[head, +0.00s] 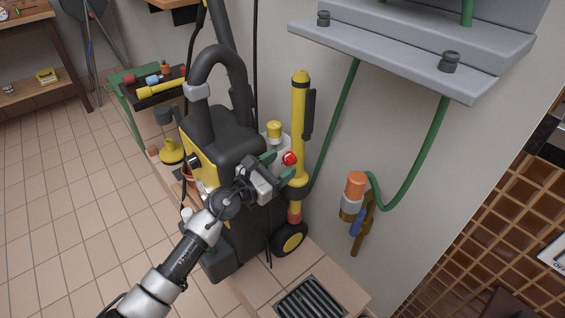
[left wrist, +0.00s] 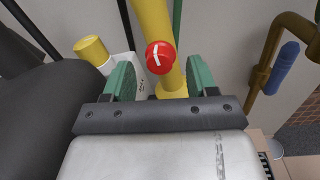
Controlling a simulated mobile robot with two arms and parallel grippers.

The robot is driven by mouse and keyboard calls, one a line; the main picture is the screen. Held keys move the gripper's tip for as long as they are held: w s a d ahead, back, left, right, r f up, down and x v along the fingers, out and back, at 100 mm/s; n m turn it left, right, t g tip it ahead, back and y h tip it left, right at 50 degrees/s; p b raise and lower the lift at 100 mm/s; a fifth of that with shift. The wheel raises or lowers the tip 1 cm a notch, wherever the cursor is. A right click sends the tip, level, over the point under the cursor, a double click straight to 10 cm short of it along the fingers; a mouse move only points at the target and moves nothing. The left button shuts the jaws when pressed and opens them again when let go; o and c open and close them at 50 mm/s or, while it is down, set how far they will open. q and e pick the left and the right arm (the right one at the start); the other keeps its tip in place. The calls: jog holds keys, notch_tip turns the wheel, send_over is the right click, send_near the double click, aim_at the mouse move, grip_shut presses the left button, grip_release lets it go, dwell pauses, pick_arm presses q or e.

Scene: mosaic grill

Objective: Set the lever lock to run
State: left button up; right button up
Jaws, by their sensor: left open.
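A red round knob (head: 289,159) with a white mark sits by the yellow lance (head: 299,120) of the pressure washer. The left wrist view shows the knob (left wrist: 160,57) close up, its white line near upright and slightly tilted. I cannot read any labels, so I cannot tell which setting it is on. My left gripper (head: 278,168) is open, with its green fingers pointing toward the knob. In the left wrist view the knob appears between and just beyond the fingertips (left wrist: 160,76); I see no clear contact. My right gripper is not in view.
The black and yellow pressure washer (head: 228,150) stands against the wall. A yellow cap (left wrist: 91,48) is left of the knob. A green hose (head: 410,190) and tap with orange fitting (head: 355,185) are on the right. A grey shelf (head: 400,62) juts out above.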

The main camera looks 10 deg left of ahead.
pick_arm(q)
jog(key=v, duration=0.9)
jog(key=shift+s, duration=0.2)
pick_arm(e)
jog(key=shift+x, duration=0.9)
pick_arm(q)
jog(key=shift+a, duration=0.15)
